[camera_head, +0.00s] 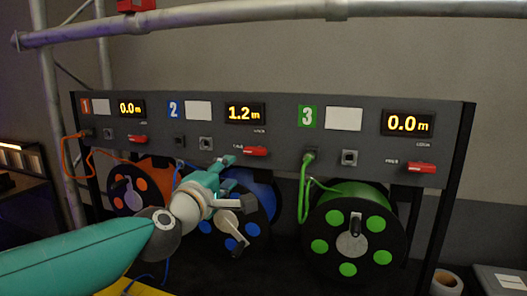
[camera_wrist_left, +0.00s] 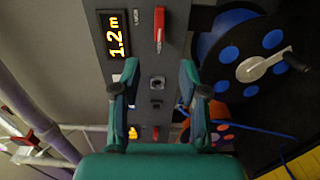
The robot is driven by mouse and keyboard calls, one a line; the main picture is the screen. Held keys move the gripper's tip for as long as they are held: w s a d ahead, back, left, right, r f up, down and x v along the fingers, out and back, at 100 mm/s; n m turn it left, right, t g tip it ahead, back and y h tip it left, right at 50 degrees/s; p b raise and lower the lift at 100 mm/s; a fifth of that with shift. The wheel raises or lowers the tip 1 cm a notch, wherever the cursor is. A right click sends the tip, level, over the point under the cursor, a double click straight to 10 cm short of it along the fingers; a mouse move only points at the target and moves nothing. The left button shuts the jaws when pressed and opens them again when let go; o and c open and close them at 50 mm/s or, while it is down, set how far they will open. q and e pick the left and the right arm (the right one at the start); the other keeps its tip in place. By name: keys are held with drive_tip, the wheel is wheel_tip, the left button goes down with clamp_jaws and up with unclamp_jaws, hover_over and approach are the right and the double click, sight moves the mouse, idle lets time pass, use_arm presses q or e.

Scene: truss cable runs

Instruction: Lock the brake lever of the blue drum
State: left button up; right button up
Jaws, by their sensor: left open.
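The blue drum (camera_head: 262,194) hangs under the panel's middle section, marked 2, partly hidden by my left gripper. Its red brake lever (camera_head: 256,151) lies horizontal just below the 1.2 m display; the small labels beside it are hard to read. My left gripper (camera_head: 235,181) is open and empty, in front of the drum and a little below and left of the lever. In the left wrist view, the lever (camera_wrist_left: 159,28) lies beyond and between the open fingers (camera_wrist_left: 160,95), apart from them, and the blue drum (camera_wrist_left: 235,62) is at right. My right gripper is not in view.
The orange drum (camera_head: 155,176) at left and green drum (camera_head: 345,240) at right have their own red levers (camera_head: 138,139) (camera_head: 421,167). A green cable (camera_head: 303,185) and orange cable (camera_head: 65,158) hang from the panel (camera_head: 285,140). Truss tubes (camera_head: 230,24) cross above.

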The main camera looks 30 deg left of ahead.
sight(255, 154)
use_arm(q)
drive_tip(key=p+x, duration=0.1)
drive_tip(key=x, duration=1)
drive_tip(key=p+x, duration=0.1)
drive_tip(key=x, duration=0.4)
drive_tip(key=shift+w+d+p, duration=0.3)
drive_tip(key=shift+d, duration=0.05)
drive_tip(key=shift+f, duration=0.1)
clamp_jaws()
